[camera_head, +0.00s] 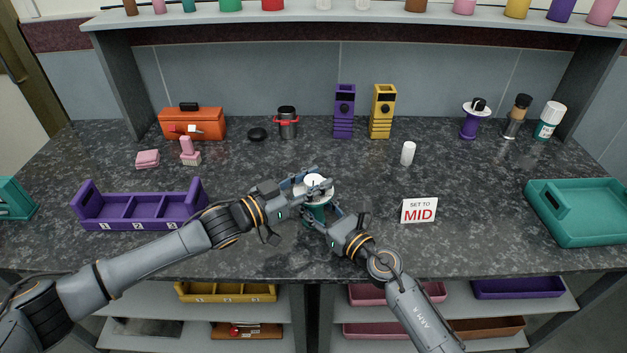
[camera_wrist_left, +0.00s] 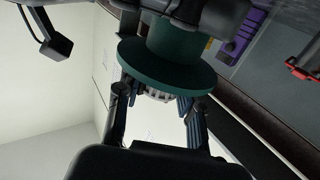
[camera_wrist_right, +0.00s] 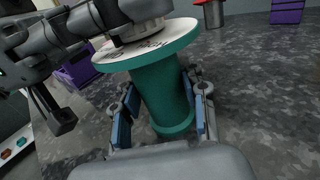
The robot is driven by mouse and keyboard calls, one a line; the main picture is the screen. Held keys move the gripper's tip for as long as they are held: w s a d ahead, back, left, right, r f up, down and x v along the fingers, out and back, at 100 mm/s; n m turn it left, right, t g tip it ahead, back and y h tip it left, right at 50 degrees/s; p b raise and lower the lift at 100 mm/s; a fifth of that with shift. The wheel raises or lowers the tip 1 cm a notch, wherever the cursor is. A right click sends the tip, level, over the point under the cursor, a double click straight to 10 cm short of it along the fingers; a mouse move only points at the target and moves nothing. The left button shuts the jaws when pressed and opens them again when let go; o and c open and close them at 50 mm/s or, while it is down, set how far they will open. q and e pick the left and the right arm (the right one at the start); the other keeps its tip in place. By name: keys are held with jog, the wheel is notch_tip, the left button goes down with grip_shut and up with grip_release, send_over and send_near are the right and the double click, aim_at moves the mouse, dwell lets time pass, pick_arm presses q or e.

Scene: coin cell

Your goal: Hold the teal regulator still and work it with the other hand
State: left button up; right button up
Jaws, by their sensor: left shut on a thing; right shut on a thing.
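The teal regulator (camera_head: 317,211) stands upright near the front middle of the counter, partly hidden by both grippers. In the right wrist view its teal body (camera_wrist_right: 160,92) is between the blue pads of my right gripper (camera_wrist_right: 163,112), which is shut on it. My left gripper (camera_head: 313,183) is shut on the knob at the top; the ridged knob (camera_wrist_left: 157,93) shows between its fingers in the left wrist view. The white dial face carries lettering, mostly covered by the left gripper, so the setting cannot be read.
A purple three-compartment tray (camera_head: 140,224) is at left and a teal tray (camera_head: 580,235) at right. A white cylinder (camera_head: 408,153) stands behind the card. An orange toolbox (camera_head: 192,124), a pot (camera_head: 287,128) and purple and yellow devices line the back.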

pick_arm(q)
jog(key=shift+s+d+n+t+y, duration=0.15)
jog(key=shift+d+n+t+y, duration=0.1)
jog(key=shift+n+t+y, duration=0.4)
pick_arm(e)
jog(key=shift+a, duration=0.15)
pick_arm(q)
jog(key=shift+a+r+t, duration=0.1)
jog(key=shift+a+t, duration=0.05)
jog(key=shift+t, duration=0.2)
jog(key=o, duration=1.2)
jog(key=shift+a, duration=0.1)
jog(key=v, duration=1.2)
jog(key=shift+r, duration=0.1)
